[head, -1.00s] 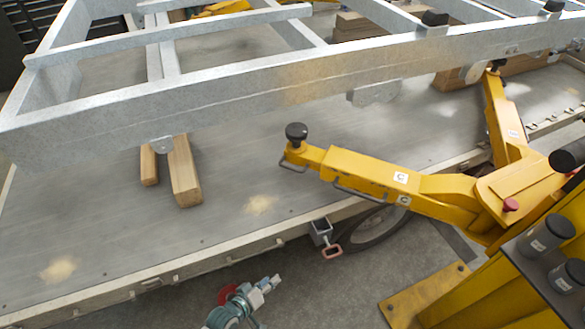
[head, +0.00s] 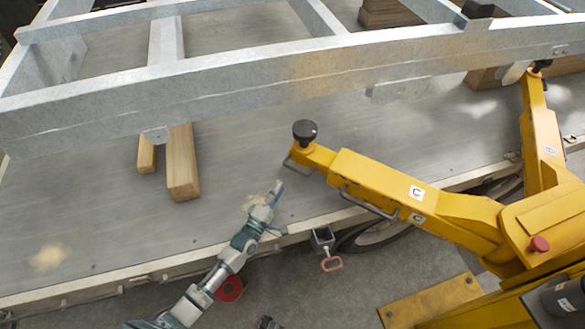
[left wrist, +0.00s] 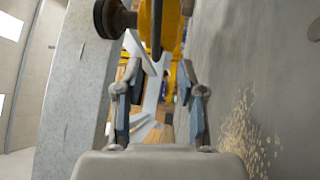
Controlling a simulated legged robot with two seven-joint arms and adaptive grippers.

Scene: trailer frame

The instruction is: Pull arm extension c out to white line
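Arm extension c (head: 318,158) is the short yellow end piece of the lift arm marked C. It carries a round black pad (head: 304,132) and a thin metal handle on its near side. No white line is visible on it. My left gripper (head: 278,190) is just left of and below this end, apart from it in the picture. In the left wrist view its two fingers (left wrist: 160,105) are spread with nothing held between them. The yellow arm (left wrist: 167,25) and black pad (left wrist: 115,18) show beyond them. A dark bit at the head view's bottom edge may be my right gripper (head: 268,322).
The galvanised trailer frame (head: 240,85) spans above the grey bed (head: 90,215), with wooden blocks (head: 183,165) beneath. A second yellow arm (head: 540,135) reaches up at right. A red-ended bracket (head: 325,245) and a wheel (head: 370,235) are at the bed's edge.

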